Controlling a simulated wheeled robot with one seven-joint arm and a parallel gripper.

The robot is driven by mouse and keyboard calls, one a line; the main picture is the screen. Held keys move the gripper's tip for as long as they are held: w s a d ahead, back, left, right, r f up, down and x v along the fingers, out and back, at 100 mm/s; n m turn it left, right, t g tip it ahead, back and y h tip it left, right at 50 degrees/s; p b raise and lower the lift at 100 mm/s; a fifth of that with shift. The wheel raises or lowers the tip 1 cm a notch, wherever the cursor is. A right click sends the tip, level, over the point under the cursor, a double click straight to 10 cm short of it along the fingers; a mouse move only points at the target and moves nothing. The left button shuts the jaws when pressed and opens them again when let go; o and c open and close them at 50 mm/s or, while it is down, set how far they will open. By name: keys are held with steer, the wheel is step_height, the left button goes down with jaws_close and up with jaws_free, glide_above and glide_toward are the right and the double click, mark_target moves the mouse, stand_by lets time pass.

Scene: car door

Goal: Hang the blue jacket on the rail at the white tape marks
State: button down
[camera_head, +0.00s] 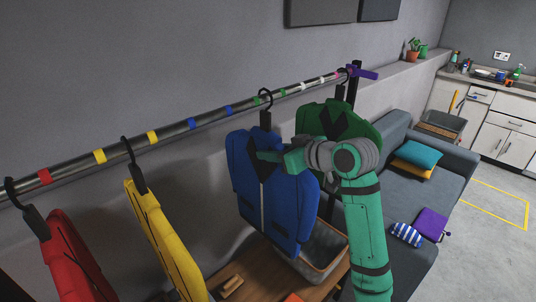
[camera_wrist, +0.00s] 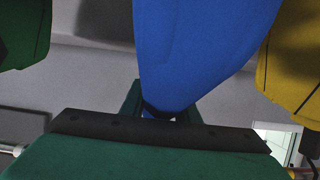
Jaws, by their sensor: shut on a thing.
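The blue jacket (camera_head: 262,195) hangs upright from a black hook (camera_head: 265,97). In the head view the hook's top overlaps the rail (camera_head: 175,130) between the two green tape marks; I cannot tell if it bears on the rail. The two white tape marks (camera_head: 312,83) are farther right, toward the rail's far end. My green gripper (camera_head: 272,157) is shut on the jacket's upper part, just below the hook. In the wrist view the blue jacket (camera_wrist: 200,50) runs down between the fingers of my gripper (camera_wrist: 162,110).
A green jacket (camera_head: 350,124) hangs near the pink mark at the far end, partly behind my arm. A yellow jacket (camera_head: 165,245) and a red jacket (camera_head: 72,255) hang to the left. Below are a grey bin (camera_head: 322,248), a wooden bench (camera_head: 245,275) and a sofa (camera_head: 400,200).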

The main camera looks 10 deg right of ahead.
steer(key=shift+w+d, duration=0.4)
steer(key=shift+d, duration=0.25)
steer(key=shift+w+d, duration=0.3)
steer(key=shift+w, duration=0.15)
steer(key=w+d, duration=0.8)
steer(key=d, duration=0.4)
steer(key=shift+w+d, duration=0.25)
steer(key=shift+w, duration=0.1)
stand_by(1.1)
steer(key=shift+f, duration=0.2)
stand_by(0.4)
